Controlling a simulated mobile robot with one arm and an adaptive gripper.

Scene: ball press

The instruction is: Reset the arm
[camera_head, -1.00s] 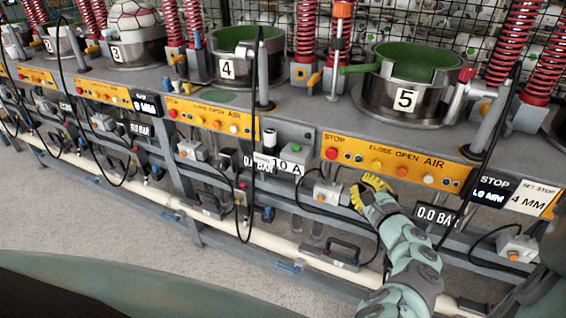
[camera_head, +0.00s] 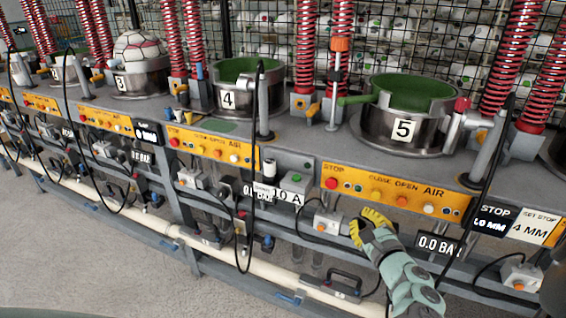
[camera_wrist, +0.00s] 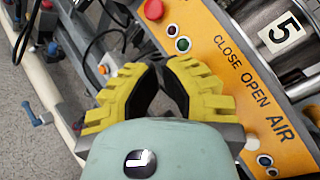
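My gripper (camera_head: 362,222) is in front of the press bench, low and right of the middle in the head view. It is below the left part of the orange panel (camera_head: 395,193) of press 5 (camera_head: 402,147). In the wrist view its yellow fingers (camera_wrist: 157,66) curve in towards each other and their tips come together, with a narrow gap behind them. I see nothing held between them. My pale green forearm runs down to the lower right from it.
Press 4 (camera_head: 231,102) stands left of press 5, and a ball (camera_head: 139,46) sits in press 3. Black cables hang before the bench. A small grey button box (camera_head: 329,222) is close left of my gripper. A cream pipe (camera_head: 226,257) runs low. Grey floor is clear at lower left.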

